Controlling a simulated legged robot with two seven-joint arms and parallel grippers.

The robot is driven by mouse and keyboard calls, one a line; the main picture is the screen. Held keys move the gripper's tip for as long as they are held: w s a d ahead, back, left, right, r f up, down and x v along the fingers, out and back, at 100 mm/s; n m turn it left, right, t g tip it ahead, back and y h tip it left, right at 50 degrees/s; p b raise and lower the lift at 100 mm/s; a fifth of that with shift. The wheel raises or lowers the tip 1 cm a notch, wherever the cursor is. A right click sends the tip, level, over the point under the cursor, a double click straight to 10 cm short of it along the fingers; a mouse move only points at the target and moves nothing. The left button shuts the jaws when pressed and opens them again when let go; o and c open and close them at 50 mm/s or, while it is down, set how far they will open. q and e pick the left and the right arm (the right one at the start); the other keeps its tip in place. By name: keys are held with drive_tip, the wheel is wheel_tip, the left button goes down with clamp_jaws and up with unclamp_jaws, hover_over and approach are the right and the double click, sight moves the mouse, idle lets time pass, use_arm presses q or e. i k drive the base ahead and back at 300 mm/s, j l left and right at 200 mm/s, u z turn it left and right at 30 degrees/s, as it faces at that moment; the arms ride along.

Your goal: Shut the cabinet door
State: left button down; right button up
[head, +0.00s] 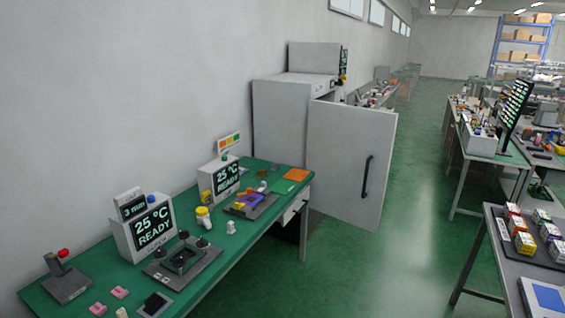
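A grey-white cabinet (280,122) stands against the left wall, beyond the green workbench. Its door (342,160) is swung open into the aisle, with its face and a dark vertical handle (367,177) turned toward me. The handle is near the door's right edge. The cabinet's inside is hidden behind the door. Neither of my grippers shows in the head view, and nothing is seen touching the door.
The green-topped workbench (225,262) with "25 °C READY" devices (148,228) and small parts runs along the left. A table with small boxes (520,237) is at the lower right. Open green floor (385,265) lies between, reaching the door.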

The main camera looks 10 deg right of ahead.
sight(348, 149)
drive_tip(key=i+l+z, duration=0.15)
drive_tip(key=i+z, duration=0.2)
drive_tip(key=i, duration=0.45)
drive_tip(key=i+z, duration=0.35)
drive_tip(key=i, duration=0.45)
drive_tip(key=i+l, duration=0.1)
drive_tip(key=i, duration=0.6)
drive_tip(key=i+l, duration=0.15)
drive_tip(key=i, duration=0.6)
